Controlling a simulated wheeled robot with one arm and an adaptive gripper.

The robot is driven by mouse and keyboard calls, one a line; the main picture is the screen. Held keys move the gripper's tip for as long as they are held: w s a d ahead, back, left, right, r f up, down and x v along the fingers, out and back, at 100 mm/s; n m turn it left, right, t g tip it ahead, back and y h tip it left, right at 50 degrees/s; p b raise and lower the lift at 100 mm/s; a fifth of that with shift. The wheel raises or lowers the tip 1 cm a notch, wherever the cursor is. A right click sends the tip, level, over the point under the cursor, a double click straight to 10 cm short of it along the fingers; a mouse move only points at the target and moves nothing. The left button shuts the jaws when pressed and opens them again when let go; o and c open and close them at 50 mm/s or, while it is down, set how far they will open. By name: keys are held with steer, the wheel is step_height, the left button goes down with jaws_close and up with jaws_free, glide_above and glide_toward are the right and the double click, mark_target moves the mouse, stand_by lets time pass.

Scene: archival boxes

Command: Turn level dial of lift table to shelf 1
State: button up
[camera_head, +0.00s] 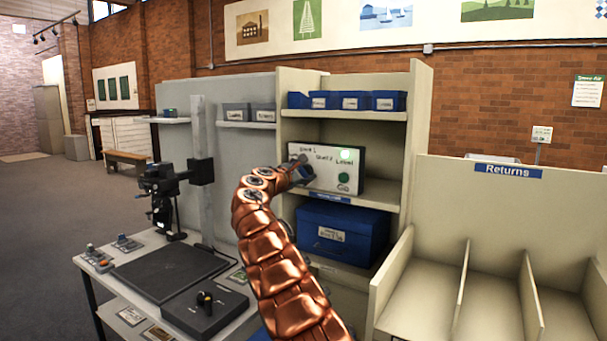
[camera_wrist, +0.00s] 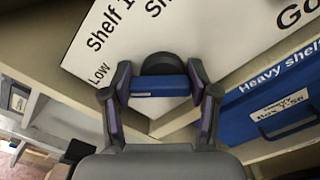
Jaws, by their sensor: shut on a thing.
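The level dial (camera_wrist: 159,66) is a dark round knob with a blue front bar, on the white control panel (camera_head: 328,180). My gripper (camera_wrist: 160,86) is shut on the dial, with one finger pad at each end of the blue bar. In the wrist view the panel (camera_wrist: 215,28) carries the words "Low", "Shelf 1" and part of "Go". In the head view the gripper (camera_head: 301,170) is at the panel's left side, and my copper arm partly hides the panel's lower left. The dial's pointer is hidden, so I cannot tell which mark it faces.
A blue heavy-shelf box (camera_head: 342,233) stands on the shelf below. Small blue bins (camera_head: 388,101) stand above. The Returns rack (camera_head: 508,170) is at right.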

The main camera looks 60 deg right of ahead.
steer(key=m+b, duration=0.2)
steer(key=f+m+b, duration=0.1)
steer(key=m+b, duration=0.2)
steer(key=shift+s+r+m+b, duration=0.15)
steer(key=shift+m+b, duration=1)
steer(key=shift+m, duration=0.85)
steer(key=shift+r, duration=0.1)
steer(key=o, duration=1.2)
steer(key=shift+c, duration=0.2)
steer(key=shift+r, duration=0.1)
